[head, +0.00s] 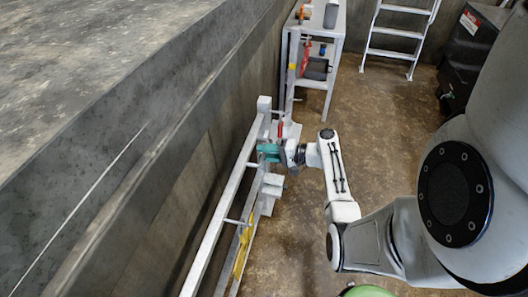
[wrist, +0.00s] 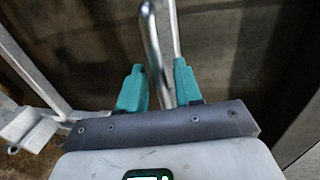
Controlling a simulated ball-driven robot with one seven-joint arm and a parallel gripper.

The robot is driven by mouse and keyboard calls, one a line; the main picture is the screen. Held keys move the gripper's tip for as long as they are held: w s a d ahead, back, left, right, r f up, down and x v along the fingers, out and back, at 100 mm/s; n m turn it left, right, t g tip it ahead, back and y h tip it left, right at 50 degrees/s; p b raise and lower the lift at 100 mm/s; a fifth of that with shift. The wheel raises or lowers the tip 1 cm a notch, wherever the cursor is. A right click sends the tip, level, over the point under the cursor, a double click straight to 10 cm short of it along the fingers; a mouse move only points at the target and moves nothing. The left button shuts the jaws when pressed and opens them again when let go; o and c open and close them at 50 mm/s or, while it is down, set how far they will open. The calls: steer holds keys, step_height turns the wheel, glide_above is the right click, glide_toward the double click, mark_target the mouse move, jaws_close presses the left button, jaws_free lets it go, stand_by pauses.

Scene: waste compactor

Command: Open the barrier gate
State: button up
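The barrier gate (head: 222,210) is a long pale metal railing with an upper and a lower rail, running beside the wall in the head view. My gripper (head: 263,152) with teal fingers is at the far end of the gate, near an upright post. In the wrist view, my gripper (wrist: 158,84) has its two fingers apart, with a shiny metal bar (wrist: 152,45) passing between them. The bar lies nearer the left finger, and a gap shows toward the right finger. Whether either finger touches the bar is hard to tell.
A pale shelf rack (head: 338,60) with red and dark items stands beyond the gate. A white ladder (head: 390,54) and a dark bin (head: 468,50) are at the back right. A concrete wall (head: 120,130) borders the left. The brown floor (head: 300,235) right of the gate is clear.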

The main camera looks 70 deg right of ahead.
steer(key=shift+w+f, duration=0.1)
steer(key=shift+w, duration=0.35)
jaws_close()
steer(key=shift+a, duration=0.1)
